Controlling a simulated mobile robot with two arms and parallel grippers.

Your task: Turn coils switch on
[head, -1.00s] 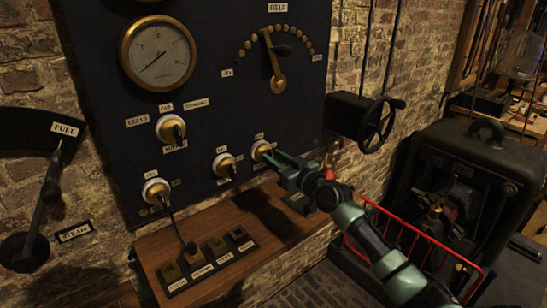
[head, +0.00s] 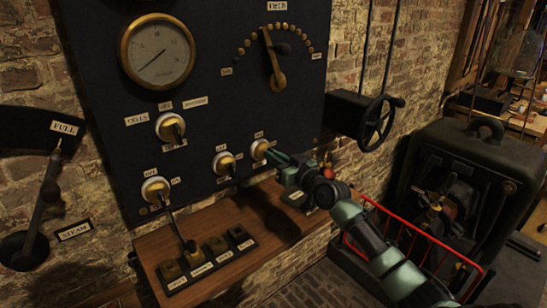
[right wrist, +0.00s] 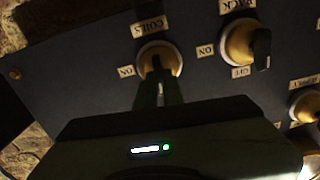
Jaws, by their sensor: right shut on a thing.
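The coils switch (head: 259,149) is the rightmost of the lower row of brass rotary switches on the dark panel. It also shows in the right wrist view (right wrist: 152,54), upside down under its COILS label (right wrist: 150,28). An ON label (right wrist: 126,71) sits beside it. My right gripper (head: 272,156) reaches in from the right, and its fingers (right wrist: 160,88) are shut on the switch's handle. The fingers hide most of the handle, so I cannot tell its exact angle. My left gripper is not in view.
The track switch (right wrist: 242,40) is close beside the coils switch. Below the panel a wooden shelf (head: 250,228) holds a row of labelled keys (head: 200,262). A black handwheel (head: 375,122) and a red rail (head: 415,238) are at the right.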

